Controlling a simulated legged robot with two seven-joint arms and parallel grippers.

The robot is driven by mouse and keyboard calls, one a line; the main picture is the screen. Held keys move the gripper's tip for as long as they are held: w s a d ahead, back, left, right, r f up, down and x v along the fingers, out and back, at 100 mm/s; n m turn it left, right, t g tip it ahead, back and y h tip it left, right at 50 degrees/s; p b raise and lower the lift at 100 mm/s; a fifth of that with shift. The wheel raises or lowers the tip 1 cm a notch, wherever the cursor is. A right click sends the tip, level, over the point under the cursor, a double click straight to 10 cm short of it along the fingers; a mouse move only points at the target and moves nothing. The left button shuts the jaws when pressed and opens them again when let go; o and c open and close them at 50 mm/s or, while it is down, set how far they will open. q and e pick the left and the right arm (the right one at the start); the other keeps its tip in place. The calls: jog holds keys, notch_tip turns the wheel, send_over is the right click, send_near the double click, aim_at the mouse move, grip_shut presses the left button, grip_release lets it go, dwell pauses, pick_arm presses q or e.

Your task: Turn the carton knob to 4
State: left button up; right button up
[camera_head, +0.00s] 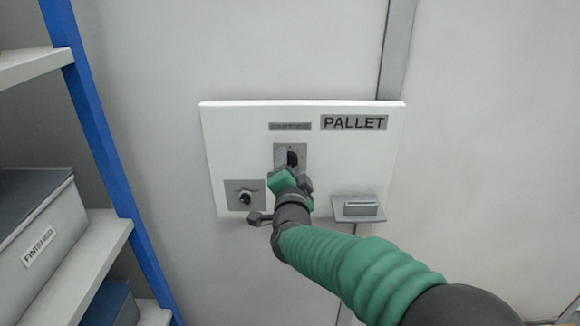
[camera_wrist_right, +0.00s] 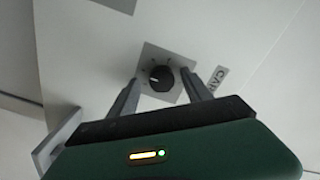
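The carton knob (camera_wrist_right: 161,78) is a round black dial on a small grey plate in the right wrist view. A label beside it, partly cut off, begins "CA". In the head view the knob's plate (camera_head: 290,152) sits under a small label, and my right gripper (camera_head: 291,172) covers part of it. In the right wrist view my right gripper (camera_wrist_right: 160,95) is open, with one finger on each side of the knob. I cannot tell whether the fingers touch it. The scale marks are too small to read. My left gripper is not in view.
The white panel (camera_head: 235,140) on the wall also bears a PALLET label (camera_head: 354,122), a second knob (camera_head: 245,197) at lower left and a grey holder (camera_head: 358,208) at lower right. A blue-framed shelf (camera_head: 95,130) with a FINISHED box (camera_head: 45,225) stands at left.

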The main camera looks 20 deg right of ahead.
jog(key=v, duration=1.6)
jog(key=shift+s, duration=0.35)
jog(key=shift+a, duration=0.15)
